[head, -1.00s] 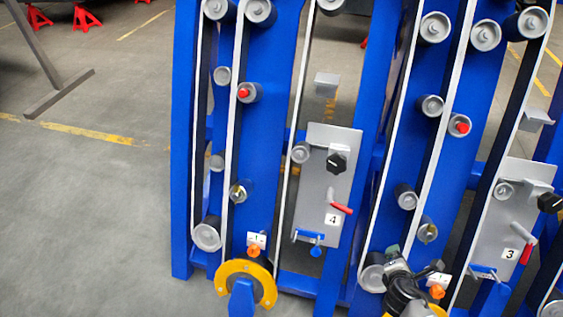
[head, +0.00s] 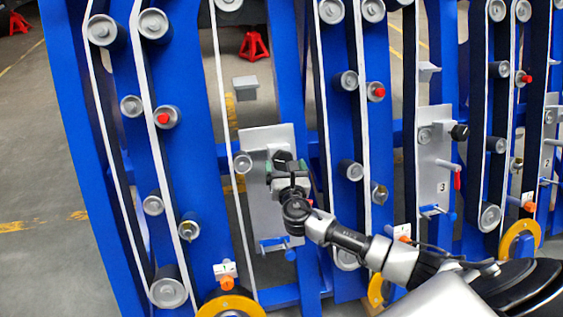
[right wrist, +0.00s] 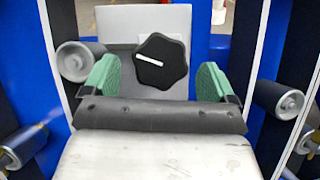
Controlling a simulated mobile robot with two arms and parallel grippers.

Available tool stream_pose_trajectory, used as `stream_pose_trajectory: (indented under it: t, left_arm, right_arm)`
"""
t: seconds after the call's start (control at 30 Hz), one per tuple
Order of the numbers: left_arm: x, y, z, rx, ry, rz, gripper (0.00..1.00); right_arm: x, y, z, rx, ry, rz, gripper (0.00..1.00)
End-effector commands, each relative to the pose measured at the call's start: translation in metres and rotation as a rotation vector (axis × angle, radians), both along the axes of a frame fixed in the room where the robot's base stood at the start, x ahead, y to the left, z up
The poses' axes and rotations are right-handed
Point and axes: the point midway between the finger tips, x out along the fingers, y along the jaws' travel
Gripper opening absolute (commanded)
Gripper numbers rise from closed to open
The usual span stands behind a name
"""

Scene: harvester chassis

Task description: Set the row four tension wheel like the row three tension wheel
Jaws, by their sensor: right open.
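The row four tension wheel, a black lobed knob (head: 281,156), sits on a grey plate (head: 256,145) and is partly hidden behind my right gripper (head: 290,167). In the right wrist view this knob (right wrist: 161,61) has a white pointer line running left and slightly up from its middle. My right gripper (right wrist: 157,72) is open, its green-padded fingers left and right of the knob with gaps on both sides. The row three tension wheel (head: 460,132) is a black knob on the plate marked 3; its pointer is too small to read. My left gripper is out of view.
Row three's plate (head: 433,160) carries a red handle (head: 457,179). Blue uprights (head: 290,60) and white belts run beside row four's plate. A grey bracket (head: 245,83) sticks out above it and a blue clamp (head: 275,246) sits below.

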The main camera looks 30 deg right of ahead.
Motion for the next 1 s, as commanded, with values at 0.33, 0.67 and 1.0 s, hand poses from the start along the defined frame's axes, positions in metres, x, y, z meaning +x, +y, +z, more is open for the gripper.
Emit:
stream_pose_trajectory:
  t: [0.33,0.67,1.0]
  left_arm:
    - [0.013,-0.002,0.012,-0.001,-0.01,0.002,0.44]
    - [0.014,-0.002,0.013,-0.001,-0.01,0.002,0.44]
    - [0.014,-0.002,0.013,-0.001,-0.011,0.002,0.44]
  right_arm:
    - [0.031,-0.01,0.0,0.002,0.0,0.001,0.87]
    - [0.032,-0.01,0.0,0.003,0.001,0.0,0.75]
    - [0.031,-0.01,-0.001,0.003,0.001,-0.001,0.38]
